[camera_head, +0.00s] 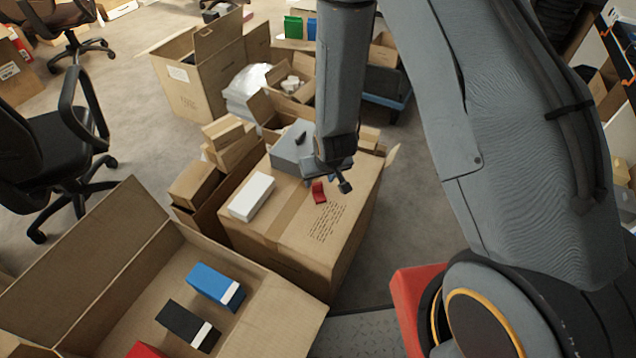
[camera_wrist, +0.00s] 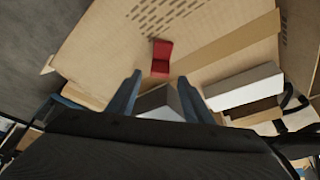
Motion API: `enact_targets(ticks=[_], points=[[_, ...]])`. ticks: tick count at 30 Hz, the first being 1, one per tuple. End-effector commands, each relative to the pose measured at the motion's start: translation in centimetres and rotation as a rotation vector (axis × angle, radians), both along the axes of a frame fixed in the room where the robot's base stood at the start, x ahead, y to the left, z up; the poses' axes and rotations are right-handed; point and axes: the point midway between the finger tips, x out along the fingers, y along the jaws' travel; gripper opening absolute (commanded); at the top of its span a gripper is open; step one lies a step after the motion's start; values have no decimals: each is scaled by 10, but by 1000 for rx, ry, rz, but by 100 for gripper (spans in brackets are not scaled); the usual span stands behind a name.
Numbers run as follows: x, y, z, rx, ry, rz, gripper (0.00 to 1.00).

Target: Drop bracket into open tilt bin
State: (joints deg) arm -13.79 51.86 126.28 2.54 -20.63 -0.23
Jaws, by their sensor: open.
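A small red L-shaped bracket (camera_head: 319,193) lies on top of a closed carton (camera_head: 285,222), near its printed text. In the wrist view the bracket (camera_wrist: 161,57) shows just beyond the fingertips, nearly centred between them. My gripper (camera_head: 328,183) hangs over the carton top, close to the bracket. Its two fingers (camera_wrist: 159,77) are spread and hold nothing. A grey box-like object (camera_head: 288,153), perhaps the tilt bin, stands at the carton's back, partly hidden by my arm. It also shows low between the fingers in the wrist view (camera_wrist: 160,101).
A white box (camera_head: 251,196) lies on the carton's left side. An open carton (camera_head: 250,315) in front holds blue (camera_head: 214,286), black (camera_head: 186,324) and red boxes. More open cartons stand behind. A black office chair (camera_head: 50,150) is at the left. Bare floor shows right of the carton.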

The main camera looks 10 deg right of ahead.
Motion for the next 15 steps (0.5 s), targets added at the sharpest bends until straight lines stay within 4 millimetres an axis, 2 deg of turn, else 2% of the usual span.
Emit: enact_targets(ticks=[1, 6, 15], points=[[-3, -1, 11, 1, -3, 0, 46], [-14, -3, 35, 0, -2, 0, 46], [-22, -4, 54, 0, 0, 0, 46]])
